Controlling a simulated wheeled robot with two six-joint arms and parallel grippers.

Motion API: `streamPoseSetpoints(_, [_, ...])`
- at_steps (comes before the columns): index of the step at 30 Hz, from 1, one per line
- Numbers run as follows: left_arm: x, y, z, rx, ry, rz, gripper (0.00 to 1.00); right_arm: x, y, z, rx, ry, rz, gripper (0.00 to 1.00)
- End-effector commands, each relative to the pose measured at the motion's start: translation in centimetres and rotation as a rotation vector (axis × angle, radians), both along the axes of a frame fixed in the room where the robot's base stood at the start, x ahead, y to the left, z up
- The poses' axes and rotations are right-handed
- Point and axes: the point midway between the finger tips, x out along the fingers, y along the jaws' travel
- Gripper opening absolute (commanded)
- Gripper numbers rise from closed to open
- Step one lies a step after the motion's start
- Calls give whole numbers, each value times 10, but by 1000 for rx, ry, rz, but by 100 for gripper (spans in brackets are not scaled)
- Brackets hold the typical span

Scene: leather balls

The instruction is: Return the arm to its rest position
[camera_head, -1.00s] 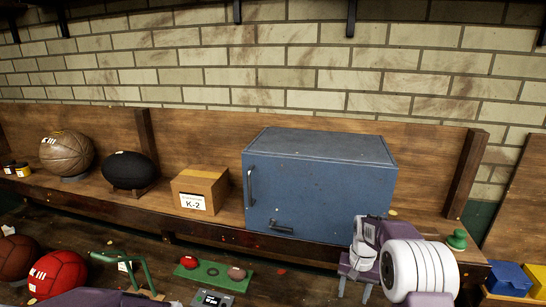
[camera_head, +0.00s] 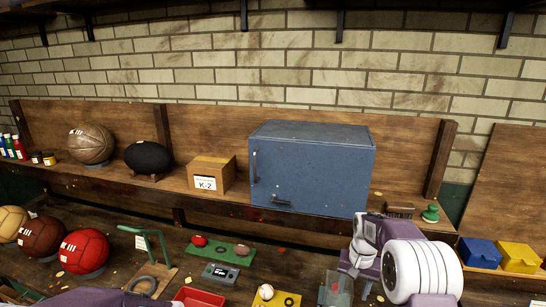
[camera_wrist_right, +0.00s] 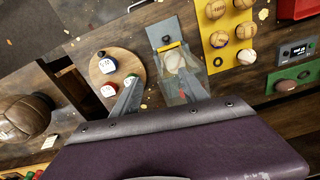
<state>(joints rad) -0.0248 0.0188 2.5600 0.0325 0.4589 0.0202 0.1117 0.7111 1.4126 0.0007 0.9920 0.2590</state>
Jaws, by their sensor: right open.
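My right arm (camera_head: 415,270) comes in at the lower right of the head view, with a white ribbed wrist and purple links. Its gripper (camera_head: 358,266) is partly hidden by the wrist and hangs over the front bench. In the right wrist view the two fingers of the right gripper (camera_wrist_right: 160,96) stand apart. A clear-sided container (camera_wrist_right: 176,70) shows beyond them; I see nothing held, and cannot tell any contact. A purple link of my left arm (camera_head: 90,298) shows at the lower left edge of the head view. My left gripper is out of the picture.
A blue cabinet (camera_head: 315,170), a box marked K-2 (camera_head: 210,175) and balls (camera_head: 91,145) stand on the back shelf. The front bench holds a red ball (camera_head: 84,250), a green stand (camera_head: 158,245), a red tray (camera_head: 198,298) and blue and yellow bins (camera_head: 518,256).

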Motion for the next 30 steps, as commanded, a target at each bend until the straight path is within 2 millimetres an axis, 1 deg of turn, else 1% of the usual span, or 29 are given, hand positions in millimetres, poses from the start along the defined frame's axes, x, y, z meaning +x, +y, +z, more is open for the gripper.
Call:
streamPoseSetpoints(1, [0,0,-14,0,0,0,48,3,2,-5,-2,-20,6,52])
streamPoseSetpoints(5, [0,0,-34,0,0,0,48,0,10,-7,-4,-45,21,52])
streamPoseSetpoints(8, [1,0,-54,0,0,0,48,-12,18,-14,-4,-49,36,52])
streamPoseSetpoints(11, [1,0,-78,0,0,0,48,-32,27,-28,-2,-53,55,52])
streamPoseSetpoints(14, [1,0,-104,0,0,0,48,-58,37,-48,-1,-58,87,52])
streamPoseSetpoints(17, [1,0,-131,0,0,0,48,-92,47,-74,2,-63,128,52])
streamPoseSetpoints(18, [1,0,-141,0,0,0,48,-107,51,-87,3,-65,149,52])
streamPoseSetpoints(20, [1,0,-157,0,0,0,48,-135,56,-109,4,-66,183,52])
streamPoseSetpoints(21, [1,0,-165,0,0,0,48,-154,58,-123,4,-66,208,52])
streamPoseSetpoints(22, [1,0,-168,0,0,0,48,-168,59,-132,4,-64,225,52])
streamPoseSetpoints(24, [1,0,-169,0,0,0,48,-198,60,-147,4,-56,261,52])
streamPoseSetpoints(26, [1,0,-163,0,0,0,48,-217,60,-153,4,-45,285,52])
streamPoseSetpoints(27, [1,0,-162,0,0,0,48,-226,59,-160,3,-37,300,52])
streamPoseSetpoints(28, [1,0,-162,0,0,0,48,-230,59,-164,3,-38,311,52])
streamPoseSetpoints(29, [1,0,-162,0,0,0,48,-228,59,-165,0,-52,324,52])
streamPoseSetpoints(30, [1,0,-162,0,0,0,48,-221,59,-164,-5,-76,336,52])
